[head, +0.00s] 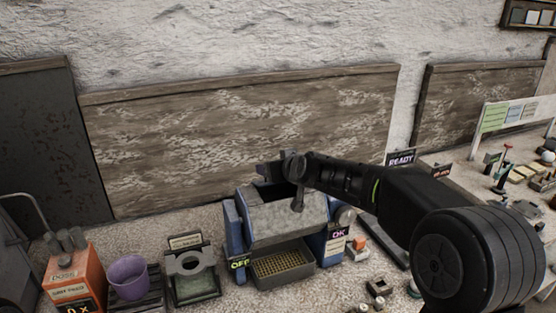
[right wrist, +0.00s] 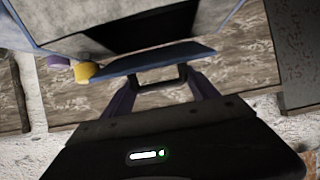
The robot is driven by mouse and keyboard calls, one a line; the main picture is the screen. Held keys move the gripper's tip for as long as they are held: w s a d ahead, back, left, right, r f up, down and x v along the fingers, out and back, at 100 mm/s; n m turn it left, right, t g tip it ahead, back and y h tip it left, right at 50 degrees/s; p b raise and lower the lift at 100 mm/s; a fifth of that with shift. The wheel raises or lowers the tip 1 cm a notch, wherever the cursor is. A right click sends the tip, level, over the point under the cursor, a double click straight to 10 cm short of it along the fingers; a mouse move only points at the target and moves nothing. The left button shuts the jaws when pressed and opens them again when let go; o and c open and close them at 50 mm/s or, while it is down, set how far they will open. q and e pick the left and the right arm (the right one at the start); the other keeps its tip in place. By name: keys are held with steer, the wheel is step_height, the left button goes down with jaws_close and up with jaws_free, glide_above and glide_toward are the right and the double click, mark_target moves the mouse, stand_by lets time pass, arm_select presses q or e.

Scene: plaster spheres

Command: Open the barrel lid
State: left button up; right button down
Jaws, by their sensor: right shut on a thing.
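The grey barrel (head: 285,220) sits between blue end supports on the bench, with a dark opening (head: 277,190) in its top. The opening also shows in the right wrist view (right wrist: 135,28). My right gripper (head: 280,168) is above the back of the barrel, its arm coming in from the right. In the right wrist view my right gripper (right wrist: 158,76) is shut on a black handle (right wrist: 158,88) at a blue-edged panel, which looks like the lid (right wrist: 150,58). A dark gap shows beside the panel. My arm hides part of the lid in the head view. My left gripper is not in view.
A tray with yellow contents (head: 283,266) sits under the barrel. A purple cup (head: 128,278), an orange box (head: 75,282) and a grey stand (head: 192,268) are to the left. Small parts and a READY sign (head: 401,159) are to the right. A wooden panel is behind.

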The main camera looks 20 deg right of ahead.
steer(key=shift+w+d+r+g+b, duration=0.2)
steer(key=shift+w+g+b, duration=0.35)
steer(key=shift+g, duration=0.25)
steer(key=shift+c, duration=2.2)
jaws_free()
steer(key=shift+s+a+r, duration=0.1)
steer(key=shift+s+a, duration=0.05)
steer(key=shift+s+r, duration=0.15)
steer(key=b+v, duration=0.1)
steer(key=v, duration=0.5)
steer(key=shift+b, duration=0.3)
steer(key=shift+s+r, duration=0.35)
steer(key=shift+s, duration=0.15)
